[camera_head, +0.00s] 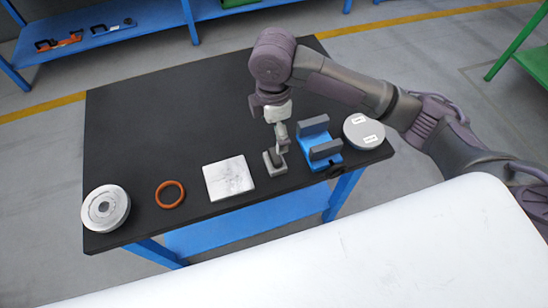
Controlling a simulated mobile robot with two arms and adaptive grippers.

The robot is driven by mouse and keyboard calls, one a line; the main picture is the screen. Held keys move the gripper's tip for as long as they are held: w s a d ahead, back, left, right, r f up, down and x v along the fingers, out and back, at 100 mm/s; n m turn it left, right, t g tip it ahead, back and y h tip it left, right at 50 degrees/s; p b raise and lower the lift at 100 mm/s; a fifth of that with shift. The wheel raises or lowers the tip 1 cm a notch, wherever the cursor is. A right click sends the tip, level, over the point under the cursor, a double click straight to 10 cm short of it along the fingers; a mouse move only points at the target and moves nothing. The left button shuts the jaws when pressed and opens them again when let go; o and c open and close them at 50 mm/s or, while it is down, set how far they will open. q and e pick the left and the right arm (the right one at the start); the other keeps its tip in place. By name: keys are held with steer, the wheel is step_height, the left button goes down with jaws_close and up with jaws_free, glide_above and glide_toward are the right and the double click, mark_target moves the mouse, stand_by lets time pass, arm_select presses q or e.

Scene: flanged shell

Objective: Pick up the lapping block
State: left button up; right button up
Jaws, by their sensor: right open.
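A small grey block (274,161), which looks like the lapping block, stands near the front edge of the black tabletop, between a pale square plate and a blue cradle. My right gripper (280,137) points down directly over it, with its fingers open. The gripper partly covers the block's upper part, and I cannot tell whether they touch. My left gripper is not in view.
The black table (150,125) also bears a flanged metal shell (92,212), an orange ring (161,201), the pale plate (242,184), the blue cradle (331,163) with grey uprights, and a round labelled disc (352,132). The table's back left is clear.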

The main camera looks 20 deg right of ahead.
mark_target(275, 155)
step_height(275, 155, down, 8)
steer(key=shift+w+d+f+p, duration=0.1)
steer(key=shift+f+p, duration=0.2)
steer(key=shift+f, duration=1.05)
steer(key=shift+w+d+f+p, duration=0.1)
steer(key=shift+f+p, duration=0.2)
steer(key=shift+f, duration=1)
steer(key=shift+r, duration=0.1)
steer(key=c, duration=1.5)
